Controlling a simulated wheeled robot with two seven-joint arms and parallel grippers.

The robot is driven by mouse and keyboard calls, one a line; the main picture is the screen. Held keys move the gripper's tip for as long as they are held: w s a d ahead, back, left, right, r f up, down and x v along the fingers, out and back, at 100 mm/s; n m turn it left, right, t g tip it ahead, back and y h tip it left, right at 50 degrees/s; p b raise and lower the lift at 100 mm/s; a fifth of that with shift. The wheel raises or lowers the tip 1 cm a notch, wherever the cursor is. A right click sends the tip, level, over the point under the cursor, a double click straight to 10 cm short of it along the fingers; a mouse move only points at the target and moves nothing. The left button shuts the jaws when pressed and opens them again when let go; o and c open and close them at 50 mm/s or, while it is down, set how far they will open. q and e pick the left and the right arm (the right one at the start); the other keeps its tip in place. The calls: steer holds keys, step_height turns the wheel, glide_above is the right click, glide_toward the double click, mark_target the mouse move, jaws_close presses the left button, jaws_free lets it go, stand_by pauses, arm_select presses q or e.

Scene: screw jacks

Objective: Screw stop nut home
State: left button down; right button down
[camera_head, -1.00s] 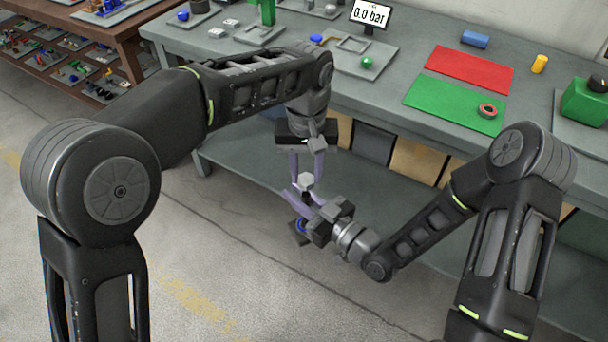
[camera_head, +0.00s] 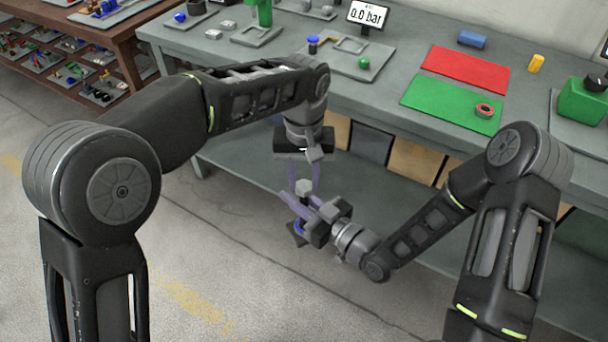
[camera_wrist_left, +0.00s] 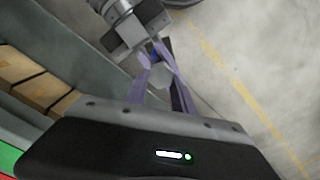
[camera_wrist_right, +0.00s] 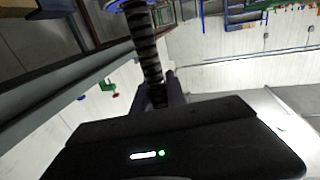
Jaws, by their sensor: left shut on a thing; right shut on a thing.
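A grey six-sided nut (camera_head: 304,187) sits between the purple fingertips of my left gripper (camera_head: 305,180), which reaches down from above and is shut on it. The nut also shows in the left wrist view (camera_wrist_left: 160,75). My right gripper (camera_head: 300,205) comes in from the right, just below, shut on a dark threaded spindle (camera_wrist_right: 150,62). A blue part (camera_head: 299,227) and a dark square base (camera_head: 296,236) show below the right fingers. The nut is right above the spindle's upper end; whether their threads are engaged cannot be told.
Both grippers are in open air in front of the grey workbench (camera_head: 225,60). On it lie a green mat (camera_head: 440,98) with a red ring (camera_head: 484,110), a red mat (camera_head: 465,68) and a green block (camera_head: 582,105). A lower shelf (camera_head: 250,165) runs beneath the bench.

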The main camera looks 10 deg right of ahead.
arm_select(q)
steer(key=shift+f, duration=0.55)
stand_by(0.7)
